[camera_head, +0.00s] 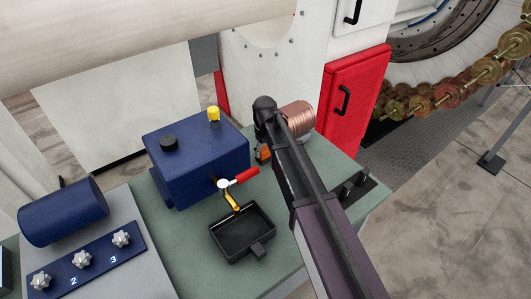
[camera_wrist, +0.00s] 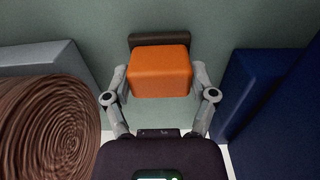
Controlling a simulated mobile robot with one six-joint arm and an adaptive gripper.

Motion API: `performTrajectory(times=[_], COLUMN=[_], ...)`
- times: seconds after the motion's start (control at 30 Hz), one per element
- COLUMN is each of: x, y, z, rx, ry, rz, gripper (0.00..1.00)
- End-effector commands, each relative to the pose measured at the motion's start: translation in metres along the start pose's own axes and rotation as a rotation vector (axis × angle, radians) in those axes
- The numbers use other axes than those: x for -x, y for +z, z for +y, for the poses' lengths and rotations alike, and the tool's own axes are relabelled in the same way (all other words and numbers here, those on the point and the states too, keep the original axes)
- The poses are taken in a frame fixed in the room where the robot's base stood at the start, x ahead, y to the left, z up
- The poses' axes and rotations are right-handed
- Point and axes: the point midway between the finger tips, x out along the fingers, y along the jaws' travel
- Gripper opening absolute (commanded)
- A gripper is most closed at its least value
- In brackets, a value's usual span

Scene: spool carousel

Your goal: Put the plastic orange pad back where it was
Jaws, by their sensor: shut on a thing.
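The orange pad (camera_wrist: 160,72) is a block with rounded corners, held between the two fingers of my gripper (camera_wrist: 160,85) in the wrist view. My gripper is shut on it. A dark brown strip (camera_wrist: 160,40) shows right behind the pad; I cannot tell whether it is part of the pad or a separate piece. In the head view only a small orange patch of the pad (camera_head: 263,153) shows beside my arm, near the back of the green table (camera_head: 185,240). My arm hides most of my gripper there.
A copper spool (camera_head: 298,118) is right of the pad in the head view. A blue tank (camera_head: 197,158) with a red-handled tap (camera_head: 240,180) stands to the left. A black tray (camera_head: 242,234) sits in front. A small black fixture (camera_head: 354,187) is at the table's right.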

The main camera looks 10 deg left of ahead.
Motion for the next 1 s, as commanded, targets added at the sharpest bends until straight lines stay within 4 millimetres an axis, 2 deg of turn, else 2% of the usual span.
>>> performTrajectory(times=[0.43,0.47,0.5,0.53,1.0], x=[-0.0040,-0.0027,-0.0024,-0.0024,-0.0018], y=[0.0000,0.0001,0.0000,0.0000,-0.0001], z=[0.0000,0.0000,0.0001,0.0000,-0.0001], rx=[0.000,0.000,0.000,0.000,0.000], ry=[0.000,0.000,0.000,0.000,0.000], rz=[0.000,0.000,0.000,0.000,0.000], gripper=[0.35,0.82,0.94,1.00,1.00])
